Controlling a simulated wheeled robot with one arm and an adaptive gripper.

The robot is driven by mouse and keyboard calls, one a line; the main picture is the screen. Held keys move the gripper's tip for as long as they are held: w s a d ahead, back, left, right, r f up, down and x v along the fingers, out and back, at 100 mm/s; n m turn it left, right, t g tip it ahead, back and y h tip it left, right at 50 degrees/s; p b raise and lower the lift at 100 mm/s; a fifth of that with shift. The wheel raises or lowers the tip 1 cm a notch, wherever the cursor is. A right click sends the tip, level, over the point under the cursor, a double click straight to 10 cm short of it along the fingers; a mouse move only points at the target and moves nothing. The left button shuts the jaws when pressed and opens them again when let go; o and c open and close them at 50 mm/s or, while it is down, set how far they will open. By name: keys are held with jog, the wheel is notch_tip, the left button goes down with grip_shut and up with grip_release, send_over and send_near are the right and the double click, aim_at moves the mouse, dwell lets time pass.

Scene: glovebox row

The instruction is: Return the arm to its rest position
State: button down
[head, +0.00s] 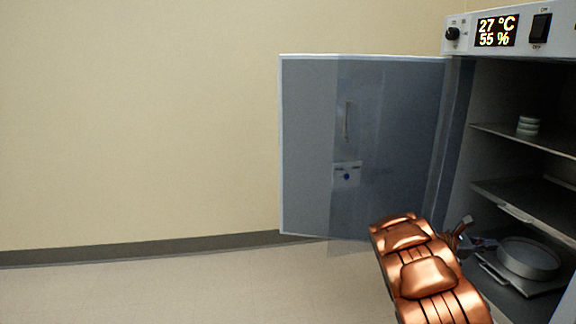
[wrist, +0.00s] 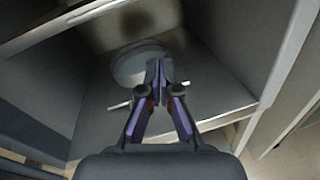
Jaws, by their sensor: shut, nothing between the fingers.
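My gripper (wrist: 159,72) is shut and empty in the wrist view. Its fingertips point into the lower part of an open cabinet, in front of a round grey pan (wrist: 128,66). In the head view my copper-coloured arm reaches in from the bottom, and the gripper (head: 480,243) is partly hidden behind it. The round pan (head: 530,257) sits on a sliding shelf at the cabinet's bottom right of the gripper. I cannot tell whether the fingers touch the pan.
The cabinet's glass door (head: 310,150) stands wide open to the left of my arm. Shelves (head: 520,200) lie above the gripper, and a small stack of dishes (head: 528,125) rests on the upper one. The floor (head: 180,290) at left is clear.

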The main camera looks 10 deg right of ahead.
jog(key=s+a+r+m+g+y+p, duration=0.2)
jog(key=s+a+r+m+y+p, duration=0.3)
jog(key=s+a+r+m+p, duration=0.8)
jog(key=s+a+r+t+y+p, duration=0.1)
jog(key=s+a+r+y+p, duration=0.3)
jog(key=a, duration=0.9)
jog(key=s+a+r+t+y+p, duration=0.1)
jog(key=s+a+r+y+p, duration=0.3)
jog(key=s+a, duration=0.5)
jog(key=s+a+r+t+y+p, duration=0.1)
jog(key=s+a+r+y+p, duration=0.2)
jog(key=a, duration=1.5)
jog(key=s+r+p, duration=0.3)
jog(key=p, duration=0.1)
jog(key=shift+s+t+y, duration=0.2)
jog(key=shift+t+y, duration=0.2)
